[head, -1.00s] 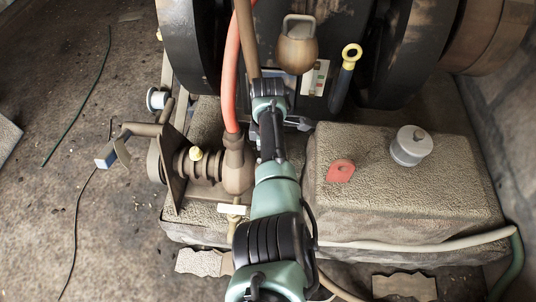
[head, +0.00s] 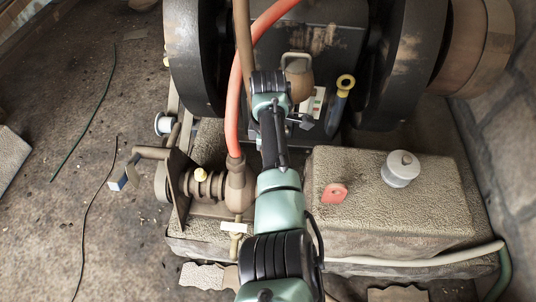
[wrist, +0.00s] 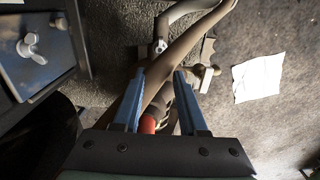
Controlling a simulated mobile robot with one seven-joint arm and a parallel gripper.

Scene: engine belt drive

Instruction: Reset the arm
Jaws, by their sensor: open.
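My arm reaches up through the middle of the head view, over the engine (head: 325,45). My gripper (wrist: 160,72) shows in the wrist view as two blue fingers spread apart, with nothing held between them. A brown pipe (wrist: 185,55) and part of a red hose (wrist: 149,122) appear below and behind the fingers there. I cannot tell how far they are from the fingertips. The fingers are not clear in the head view.
The red hose (head: 235,95) curves close to the left of my arm. A tank with a grey cap (head: 401,168) stands to the right. A crank handle (head: 135,165) juts out at left. A white sheet (wrist: 259,77) lies on the floor. The left floor is mostly open.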

